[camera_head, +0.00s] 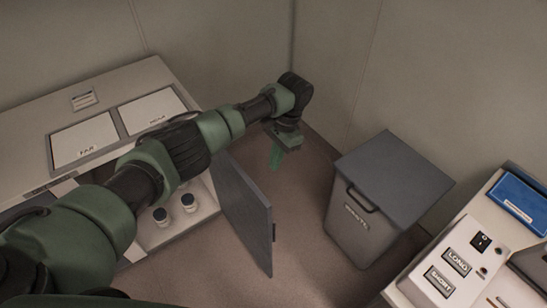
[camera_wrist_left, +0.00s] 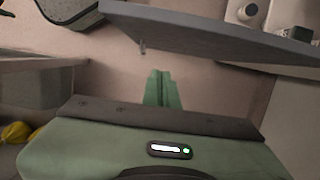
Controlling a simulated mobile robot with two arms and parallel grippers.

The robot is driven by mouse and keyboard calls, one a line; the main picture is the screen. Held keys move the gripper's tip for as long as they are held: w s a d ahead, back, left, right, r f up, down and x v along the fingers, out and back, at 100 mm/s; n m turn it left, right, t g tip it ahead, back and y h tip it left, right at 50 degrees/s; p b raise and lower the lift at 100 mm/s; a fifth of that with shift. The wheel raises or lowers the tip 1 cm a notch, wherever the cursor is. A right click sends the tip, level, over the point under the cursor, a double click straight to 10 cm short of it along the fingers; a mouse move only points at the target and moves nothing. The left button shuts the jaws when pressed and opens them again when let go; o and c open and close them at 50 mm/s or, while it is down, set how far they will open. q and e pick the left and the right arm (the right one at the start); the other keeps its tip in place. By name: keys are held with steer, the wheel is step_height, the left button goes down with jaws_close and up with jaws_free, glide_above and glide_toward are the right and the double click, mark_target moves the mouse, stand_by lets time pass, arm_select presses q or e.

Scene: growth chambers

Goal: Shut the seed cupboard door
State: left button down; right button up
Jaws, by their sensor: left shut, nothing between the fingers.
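The seed cupboard door (camera_head: 246,213) is a grey panel standing open, swung out from the white cupboard on the left. Its handle shows as a small dark piece near its free edge. My left gripper (camera_head: 275,157) is shut and empty, pointing down beyond the door's outer side, apart from it. In the left wrist view the shut green fingers (camera_wrist_left: 162,90) are over the floor, and the grey door (camera_wrist_left: 220,32) crosses the upper part, with its small handle near the fingers. Part of the cupboard front is hidden behind my left arm. My right gripper is not in view.
Jars (camera_head: 189,203) stand inside the open cupboard. A grey lidded bin marked WASTE (camera_head: 362,222) stands right of the door, with floor between. A control counter (camera_head: 455,262) with a blue box (camera_head: 518,202) is at right.

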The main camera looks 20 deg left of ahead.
arm_select(q)
steer(key=s+a+f+p, duration=0.3)
steer(key=s+f, duration=0.1)
steer(key=f, duration=0.3)
steer(key=shift+s+a, duration=0.2)
steer(key=shift+s, duration=0.1)
